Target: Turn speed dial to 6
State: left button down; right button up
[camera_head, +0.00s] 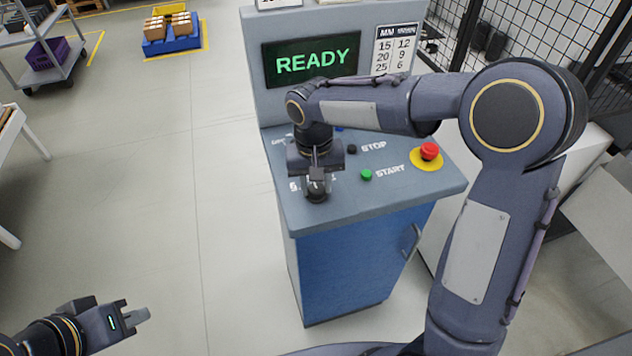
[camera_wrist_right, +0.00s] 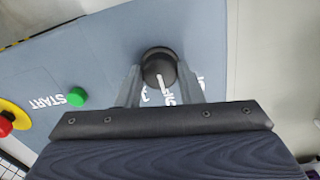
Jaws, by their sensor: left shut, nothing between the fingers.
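The black round speed dial (camera_head: 317,192) sits at the front left of the grey control panel (camera_head: 405,198). In the right wrist view the dial (camera_wrist_right: 158,66) shows a white pointer line; part of its printed label is hidden. My right gripper (camera_head: 317,178) is over the dial, pointing down. In the wrist view its two fingers (camera_wrist_right: 158,82) stand on either side of the dial; whether they press on it I cannot tell. My left gripper (camera_head: 136,316) is shut and empty, low at the left, away from the panel.
A green START button (camera_head: 366,175), a black STOP button (camera_head: 351,149) and a red emergency button (camera_head: 430,151) are right of the dial. The screen (camera_head: 311,60) reads READY. A number chart (camera_head: 394,50) hangs beside it.

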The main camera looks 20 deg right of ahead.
jog(key=c, duration=0.3)
jog(key=shift+c, duration=0.2)
jog(key=n, duration=0.4)
jog(key=shift+n, duration=0.3)
jog(key=n, duration=0.4)
jog(key=shift+n, duration=0.3)
jog(key=o, duration=1)
